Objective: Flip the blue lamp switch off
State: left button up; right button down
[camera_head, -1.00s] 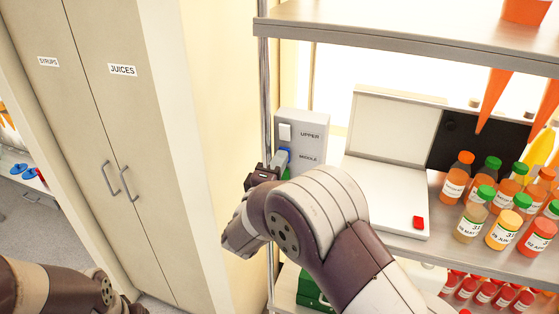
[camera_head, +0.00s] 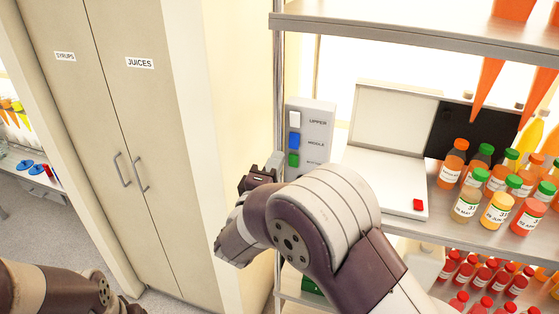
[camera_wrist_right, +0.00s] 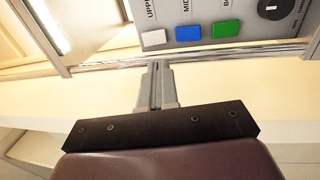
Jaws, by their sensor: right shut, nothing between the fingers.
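The grey switch panel (camera_head: 319,130) stands at the left end of the shelf, with labels reading UPPER and MIDDLE. The blue switch (camera_head: 294,140) sits beside MIDDLE, between the white switch (camera_head: 294,118) and the green switch (camera_head: 293,158). The right wrist view also shows the blue switch (camera_wrist_right: 188,32). I cannot tell which way it is tipped. My right gripper (camera_head: 275,161) is shut and empty, lower left of the blue switch. In the right wrist view its fingers (camera_wrist_right: 157,80) point toward the panel, with a gap before it. My left arm shows at lower left; its gripper is out of frame.
A metal upright (camera_head: 279,85) and shelf edge (camera_wrist_right: 215,53) border the panel. A white device with a red button (camera_head: 418,204) and several juice bottles (camera_head: 499,209) stand to the right. A cabinet (camera_head: 140,110) is on the left.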

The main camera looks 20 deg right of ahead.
jog(key=r+b+v, duration=0.1)
jog(key=v, duration=0.3)
jog(key=s+a+f+m+g+y+b, duration=0.1)
jog(key=a+f+m+g+y, duration=0.15)
jog(key=a+f+y, duration=0.45)
jog(key=s+a+f+m+g+y+b, duration=0.1)
jog(key=a+f+m+g+y, duration=0.15)
jog(key=f+y, duration=0.45)
jog(key=s+d+f+m+g+h+b, duration=0.1)
jog(key=s+d+f+m+g+b, duration=0.1)
jog(key=s+d+f+g, duration=0.25)
jog(key=s+d+f+m+g+b, duration=0.1)
jog(key=s+f+g, duration=0.2)
jog(key=s+f, duration=0.35)
pick_arm(q)
notch_tip(320, 180, down, 11)
jog(key=w+b, duration=0.1)
jog(key=b, duration=0.3)
jog(key=shift+d+r, duration=0.15)
jog(key=shift+d, duration=0.15)
pick_arm(e)
jog(key=s+d+f+m+g+h, duration=0.2)
jog(key=s+d, duration=0.4)
jog(key=d, duration=0.4)
jog(key=shift+d+f+m, duration=0.25)
jog(key=shift+f+m, duration=0.1)
jog(key=shift+m, duration=0.15)
